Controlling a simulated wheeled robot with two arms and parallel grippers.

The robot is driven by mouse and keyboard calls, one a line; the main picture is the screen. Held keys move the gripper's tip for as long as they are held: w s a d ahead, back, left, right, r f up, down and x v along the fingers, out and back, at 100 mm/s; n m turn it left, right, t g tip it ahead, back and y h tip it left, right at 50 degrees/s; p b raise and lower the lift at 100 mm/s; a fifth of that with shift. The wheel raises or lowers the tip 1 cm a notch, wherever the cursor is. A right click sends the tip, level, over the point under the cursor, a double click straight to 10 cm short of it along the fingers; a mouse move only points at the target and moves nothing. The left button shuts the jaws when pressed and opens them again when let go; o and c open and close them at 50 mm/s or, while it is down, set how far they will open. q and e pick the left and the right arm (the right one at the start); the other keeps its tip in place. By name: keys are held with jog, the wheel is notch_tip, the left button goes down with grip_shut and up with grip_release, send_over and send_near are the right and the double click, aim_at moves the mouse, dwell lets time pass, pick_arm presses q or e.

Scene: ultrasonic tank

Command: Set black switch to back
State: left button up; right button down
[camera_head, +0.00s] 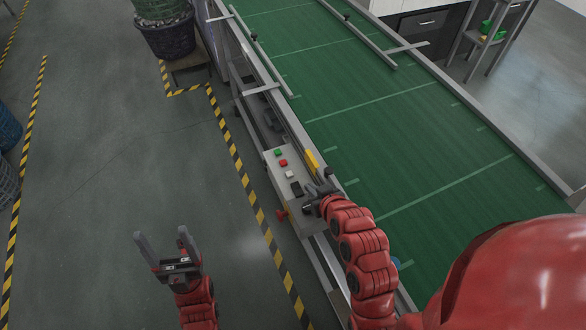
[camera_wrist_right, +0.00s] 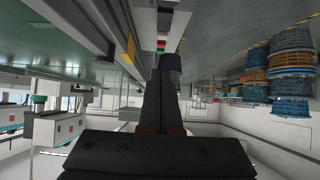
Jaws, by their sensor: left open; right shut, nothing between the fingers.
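A grey control box (camera_head: 283,173) is fixed to the near side of the conveyor. Its top has a green button (camera_head: 278,152), a red button (camera_head: 283,163), a white button (camera_head: 289,174) and a black switch (camera_head: 296,188). The switch's position cannot be made out. My right gripper (camera_head: 312,203) is shut and empty, right beside the black switch; contact cannot be told. In the right wrist view its dark fingers (camera_wrist_right: 168,68) point toward the box and hide the switch, with the red and green buttons beyond. My left gripper (camera_head: 161,234) is open and empty over the floor.
The green conveyor belt (camera_head: 400,130) with metal rails lies right of the box. A red knob (camera_head: 281,214) is on the box's left side. A yellow part (camera_head: 312,160) stands beside the box. The floor at left, with striped tape, is largely clear.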

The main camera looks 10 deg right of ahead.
jog(key=shift+s+a+r, duration=0.1)
jog(key=shift+s+a, duration=0.05)
jog(key=shift+s, duration=0.05)
jog(key=b, duration=1.2)
send_over(298, 190)
jog(key=s, duration=0.2)
jog(key=f, duration=0.5)
jog(key=shift+s+d+f, duration=0.1)
jog(key=shift+s+d, duration=0.1)
jog(key=shift+r+p+x, duration=0.2)
jog(key=shift+p+x, duration=0.45)
jog(key=shift+x, duration=0.5)
jog(key=shift+w+a+f+p, duration=0.1)
jog(key=shift+f+p, duration=0.25)
jog(key=shift+f, duration=0.2)
jog(key=shift+w+f+p, duration=0.15)
jog(key=shift+f+p, duration=0.2)
jog(key=shift+f, duration=0.9)
jog(key=shift+w+f, duration=0.1)
